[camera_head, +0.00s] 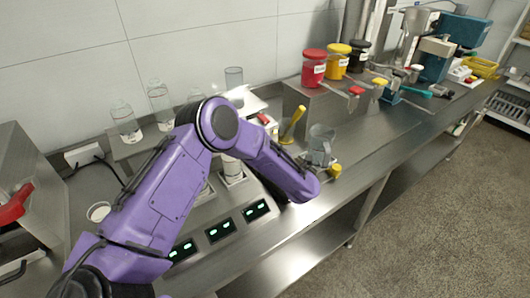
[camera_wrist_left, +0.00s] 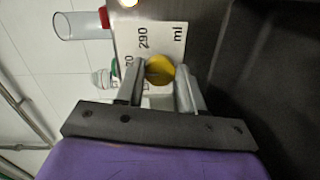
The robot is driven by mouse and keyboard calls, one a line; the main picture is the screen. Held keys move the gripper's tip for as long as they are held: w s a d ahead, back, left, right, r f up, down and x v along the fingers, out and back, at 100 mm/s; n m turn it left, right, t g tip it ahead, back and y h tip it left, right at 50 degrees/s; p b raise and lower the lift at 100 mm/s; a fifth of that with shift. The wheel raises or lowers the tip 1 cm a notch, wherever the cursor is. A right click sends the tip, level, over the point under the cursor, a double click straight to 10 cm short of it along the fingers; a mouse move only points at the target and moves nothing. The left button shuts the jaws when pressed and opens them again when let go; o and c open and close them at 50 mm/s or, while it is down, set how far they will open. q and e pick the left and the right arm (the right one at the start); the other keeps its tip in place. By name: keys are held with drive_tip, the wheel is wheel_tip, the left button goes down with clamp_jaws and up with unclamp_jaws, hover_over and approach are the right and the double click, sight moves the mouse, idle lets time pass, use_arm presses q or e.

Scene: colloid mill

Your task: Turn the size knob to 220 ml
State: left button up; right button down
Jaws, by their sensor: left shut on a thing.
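The yellow size knob (camera_wrist_left: 160,69) sits between the two grey fingers of my left gripper (camera_wrist_left: 160,66) in the left wrist view, and they are shut on it. Behind it is a white label plate (camera_wrist_left: 158,38) reading "290" and "ml". Another number on the left is partly hidden, and I cannot make out the knob's pointer. In the head view my purple left arm reaches across the bench, and its fingers cannot be made out. A small yellow piece (camera_head: 335,171) shows beside the arm's end; I cannot tell if it is the knob. My right gripper is not in view.
A grey jug (camera_head: 321,143) and a yellow-handled tool (camera_head: 292,124) stand just beyond my arm. Lit displays (camera_head: 220,230) line the bench front below it. Red (camera_head: 314,68), yellow (camera_head: 336,61) and black (camera_head: 359,56) containers stand farther back. Bench beyond the jug is partly clear.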

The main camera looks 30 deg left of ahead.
use_arm(q)
drive_tip(key=shift+f, duration=0.1)
drive_tip(key=o, duration=1)
drive_tip(key=shift+d, duration=0.1)
drive_tip(key=shift+o, duration=0.2)
drive_tip(key=b+v, duration=0.3)
drive_tip(key=v, duration=0.6)
drive_tip(key=shift+d, duration=0.25)
drive_tip(key=shift+s+d, duration=0.3)
drive_tip(key=shift+d, duration=0.1)
